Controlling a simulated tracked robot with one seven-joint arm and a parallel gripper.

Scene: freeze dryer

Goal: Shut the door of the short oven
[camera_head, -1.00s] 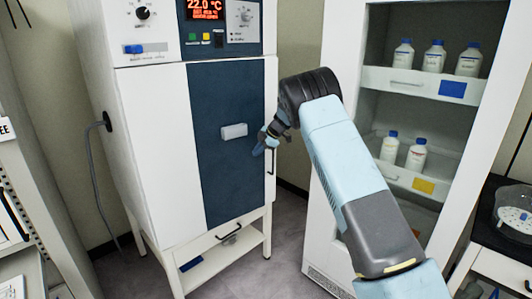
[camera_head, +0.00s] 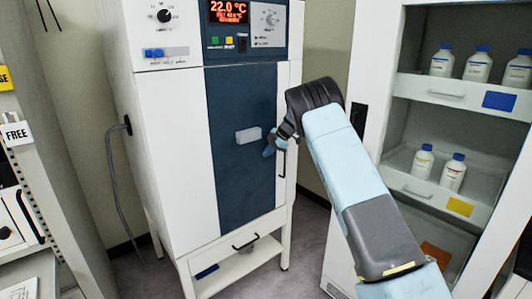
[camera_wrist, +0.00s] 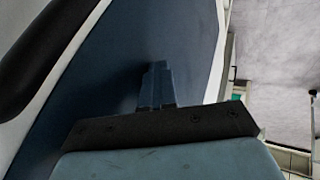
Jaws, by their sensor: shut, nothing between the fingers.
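The oven (camera_head: 155,90) is a white cabinet on a low stand, with a 22.0 °C display on top. Its front door (camera_head: 225,190) is white with a wide dark blue panel and a small pale block (camera_head: 248,135). The door looks about flush with the cabinet front; I cannot tell whether a narrow gap is left. My gripper (camera_head: 269,150) is shut and empty at the door's right part, just right of the pale block. In the wrist view its fingers (camera_wrist: 157,75) point at the dark blue panel, very close; contact is unclear.
A black vertical handle (camera_head: 283,160) is at the oven's right edge, close to my gripper. An open white cabinet (camera_head: 365,70) with several bottles stands at the right. A shelf unit (camera_head: 50,210) stands at the left. A cable hangs beside the oven; grey floor shows between.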

